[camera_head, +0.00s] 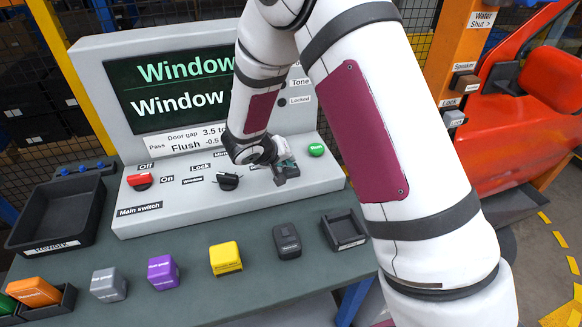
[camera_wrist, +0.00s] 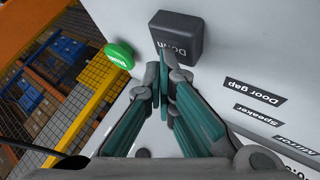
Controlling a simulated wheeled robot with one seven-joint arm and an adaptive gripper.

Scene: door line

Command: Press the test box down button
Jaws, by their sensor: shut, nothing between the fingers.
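The test box (camera_head: 210,203) is a light grey console with a screen at its back, standing on a dark green bench. Its down button (camera_wrist: 176,36) is a dark grey block marked "Down", upside down in the wrist view. My gripper (camera_wrist: 166,70) is shut and empty, with its teal fingers together. The fingertips overlap the button's lower edge in the wrist view; I cannot tell whether they touch it. In the head view my gripper (camera_head: 284,168) is over the right part of the console and largely hides the button area.
A round green button (camera_head: 316,150) lies beside the down button, also in the wrist view (camera_wrist: 119,55). A red main switch (camera_head: 140,181) and a black knob (camera_head: 228,181) are further left. Coloured blocks, including a yellow one (camera_head: 226,258), line the bench front. A black tray (camera_head: 56,213) stands left.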

